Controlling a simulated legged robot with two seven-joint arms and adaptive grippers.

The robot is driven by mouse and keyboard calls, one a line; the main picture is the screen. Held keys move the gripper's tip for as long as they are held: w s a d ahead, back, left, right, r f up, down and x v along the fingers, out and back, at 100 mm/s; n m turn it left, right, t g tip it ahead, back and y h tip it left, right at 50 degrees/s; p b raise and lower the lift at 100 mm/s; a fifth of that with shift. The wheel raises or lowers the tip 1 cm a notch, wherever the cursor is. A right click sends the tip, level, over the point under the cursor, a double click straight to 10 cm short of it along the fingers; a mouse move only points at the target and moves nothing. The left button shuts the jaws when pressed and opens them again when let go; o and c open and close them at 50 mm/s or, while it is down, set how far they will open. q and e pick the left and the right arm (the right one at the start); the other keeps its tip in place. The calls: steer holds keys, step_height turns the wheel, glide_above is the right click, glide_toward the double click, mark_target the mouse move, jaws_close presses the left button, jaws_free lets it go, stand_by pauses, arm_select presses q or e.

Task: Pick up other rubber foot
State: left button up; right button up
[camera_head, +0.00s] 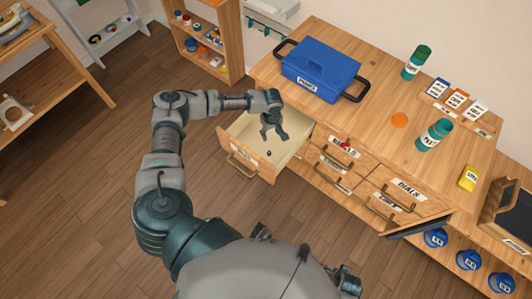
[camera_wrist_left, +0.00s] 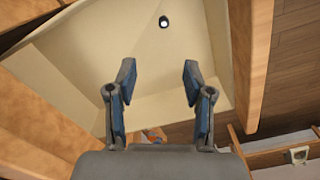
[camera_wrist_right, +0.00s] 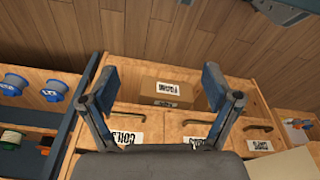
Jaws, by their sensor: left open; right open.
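A small dark rubber foot (camera_head: 268,153) lies on the pale floor of the open drawer in the head view. In the left wrist view it is a small black piece with a light centre (camera_wrist_left: 164,21), beyond the fingertips. My left gripper (camera_head: 273,133) is over the drawer, pointing down, apart from the foot. Its fingers are spread with nothing between them in the left wrist view (camera_wrist_left: 158,85).
The open drawer (camera_head: 232,154) has raised wooden walls around my left gripper. Closed drawers with brass handles (camera_head: 338,160) stand to its right. A blue toolbox (camera_head: 320,68), green bottles (camera_head: 416,64) and an orange disc (camera_head: 399,120) stand on the worktop. A cardboard box (camera_wrist_right: 166,92) shows in the right wrist view.

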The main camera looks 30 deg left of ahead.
arm_select(q)
steer(key=b, duration=0.2)
glide_toward(269, 153)
steer(key=f, duration=0.1)
steer(key=f+b, duration=0.1)
steer(key=f, duration=0.1)
steer(key=shift+w+f, duration=0.3)
steer(key=shift+f, duration=0.1)
steer(key=shift+a+f+b, duration=0.1)
steer(key=shift+f+b, duration=0.3)
steer(key=shift+f, duration=0.05)
step_height(269, 153, down, 2)
steer(key=shift+s+f+b, duration=0.1)
steer(key=shift+b, duration=0.4)
steer(key=shift+d+f+b, duration=0.15)
steer(key=shift+f+b, duration=0.05)
steer(key=shift+f, duration=0.25)
steer(key=shift+d+f+b, duration=0.2)
steer(key=shift+f, duration=0.55)
steer(key=shift+a, duration=0.2)
arm_select(e)
step_height(269, 153, up, 13)
steer(key=w+t, duration=0.1)
steer(key=w, duration=0.1)
steer(key=shift+r+t, duration=0.2)
steer(key=shift+t, duration=0.2)
